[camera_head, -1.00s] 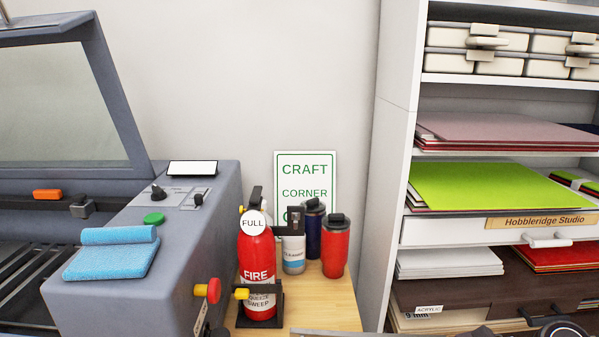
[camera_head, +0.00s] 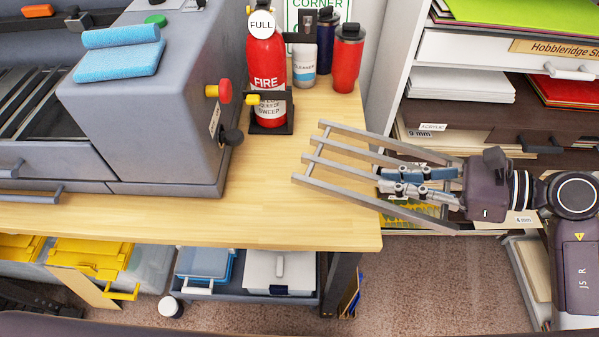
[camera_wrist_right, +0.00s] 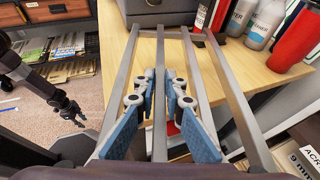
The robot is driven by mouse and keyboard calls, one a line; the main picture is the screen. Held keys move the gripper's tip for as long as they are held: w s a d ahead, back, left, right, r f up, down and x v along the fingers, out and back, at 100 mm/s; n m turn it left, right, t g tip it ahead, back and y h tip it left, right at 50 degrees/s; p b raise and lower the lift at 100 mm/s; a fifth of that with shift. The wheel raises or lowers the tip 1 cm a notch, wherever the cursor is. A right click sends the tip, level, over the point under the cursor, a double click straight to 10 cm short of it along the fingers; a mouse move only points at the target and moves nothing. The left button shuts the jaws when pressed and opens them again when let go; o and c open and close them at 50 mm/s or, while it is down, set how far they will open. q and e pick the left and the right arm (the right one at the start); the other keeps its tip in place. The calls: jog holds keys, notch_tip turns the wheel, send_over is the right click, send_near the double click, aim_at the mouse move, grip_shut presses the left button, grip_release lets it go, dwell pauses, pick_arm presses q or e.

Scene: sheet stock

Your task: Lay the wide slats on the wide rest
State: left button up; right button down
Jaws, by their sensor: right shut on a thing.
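The wide slats are a grey frame of several parallel bars (camera_head: 335,190), joined by a crossbar at the left end. My right gripper (camera_head: 388,181) is shut on a middle bar. The frame's left end is over the wooden table's right edge, and I cannot tell whether it touches. In the right wrist view, the slats (camera_wrist_right: 208,98) run away from me and the blue finger pads (camera_wrist_right: 160,82) flank one bar. A dark arm with a gripper (camera_wrist_right: 72,111), probably my left, hangs at the left there; its jaws are unclear. I cannot tell which thing is the wide rest.
The wooden table (camera_head: 270,215) has bare room in front of the grey machine (camera_head: 150,130). A red fire extinguisher (camera_head: 268,75), a cleaner bottle (camera_head: 303,68) and tumblers (camera_head: 347,60) stand at the back. A sheet shelf (camera_head: 440,60) is at the right. Bins (camera_head: 285,268) sit below.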

aim_at(424, 169)
jog(key=shift+w+a+f+n+g, duration=0.1)
jog(key=shift+w+a+n+g, duration=0.05)
jog(key=shift+n+g, duration=0.3)
jog(key=shift+w+a+n+g, duration=0.15)
jog(key=shift+n+g, duration=0.3)
jog(key=shift+w+d+f+n+g+y, duration=0.15)
jog(key=shift+n+g+y, duration=0.25)
jog(key=shift+n+g, duration=0.25)
jog(key=d+g, duration=0.1)
jog(key=d, duration=0.1)
jog(key=w+d+n, duration=0.1)
jog(key=d, duration=0.1)
jog(key=w+d+g, duration=0.1)
jog(key=d, duration=0.1)
jog(key=shift+r+n+g, duration=0.2)
jog(key=shift+n+g, duration=0.15)
